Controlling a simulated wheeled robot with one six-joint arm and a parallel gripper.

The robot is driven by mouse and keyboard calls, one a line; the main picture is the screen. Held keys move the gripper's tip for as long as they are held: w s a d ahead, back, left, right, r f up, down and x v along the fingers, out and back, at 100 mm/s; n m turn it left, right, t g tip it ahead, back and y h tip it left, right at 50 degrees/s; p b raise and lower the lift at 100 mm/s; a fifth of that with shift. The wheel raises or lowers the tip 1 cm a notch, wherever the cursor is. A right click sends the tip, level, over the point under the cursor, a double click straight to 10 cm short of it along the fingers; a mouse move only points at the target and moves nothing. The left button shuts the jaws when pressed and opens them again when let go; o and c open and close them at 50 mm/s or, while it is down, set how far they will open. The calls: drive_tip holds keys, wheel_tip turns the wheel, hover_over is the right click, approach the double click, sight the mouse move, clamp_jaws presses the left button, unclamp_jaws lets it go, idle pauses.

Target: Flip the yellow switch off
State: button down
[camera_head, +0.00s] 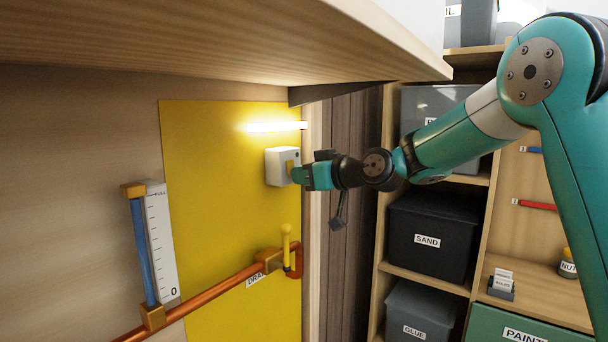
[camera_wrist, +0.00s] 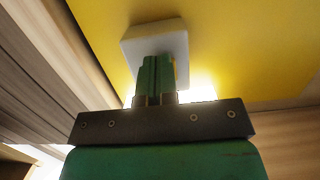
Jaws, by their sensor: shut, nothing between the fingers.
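A white switch box (camera_head: 277,167) is mounted on a yellow wall panel (camera_head: 215,200). A small yellow switch lever (camera_head: 289,166) sticks out of its face. My gripper (camera_head: 298,174) is shut and empty, with its fingertips right at the lever. In the wrist view the white box (camera_wrist: 142,43) lies just beyond my closed green fingers (camera_wrist: 155,72). A sliver of yellow (camera_wrist: 173,70) shows beside the fingers, and the rest of the lever is hidden. I cannot tell whether the fingers touch it. A lamp tube (camera_head: 277,126) above the box glows.
A wooden shelf (camera_head: 220,40) overhangs the panel. Below the box runs a copper pipe (camera_head: 215,298) with a yellow-handled valve (camera_head: 286,245). A gauge (camera_head: 150,245) stands at the left. Shelves with bins, including a SAND bin (camera_head: 430,235), stand at the right.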

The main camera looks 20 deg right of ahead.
drive_tip(key=f+b, duration=0.1)
drive_tip(key=b, duration=0.1)
drive_tip(key=shift+w+b, duration=0.15)
drive_tip(key=shift+b, duration=0.15)
drive_tip(key=shift+a+t+y+b, duration=0.1)
drive_tip(key=shift+t+y+b, duration=0.25)
drive_tip(key=shift+b, duration=0.55)
drive_tip(key=t+b, duration=0.1)
drive_tip(key=b, duration=0.2)
drive_tip(key=t+y+b, duration=0.1)
drive_tip(key=b, duration=0.3)
drive_tip(key=shift+w+a+f, duration=0.15)
drive_tip(key=r+b+v, duration=0.1)
drive_tip(key=b+v, duration=0.6)
drive_tip(key=v, duration=0.7)
drive_tip(key=shift+f, duration=0.15)
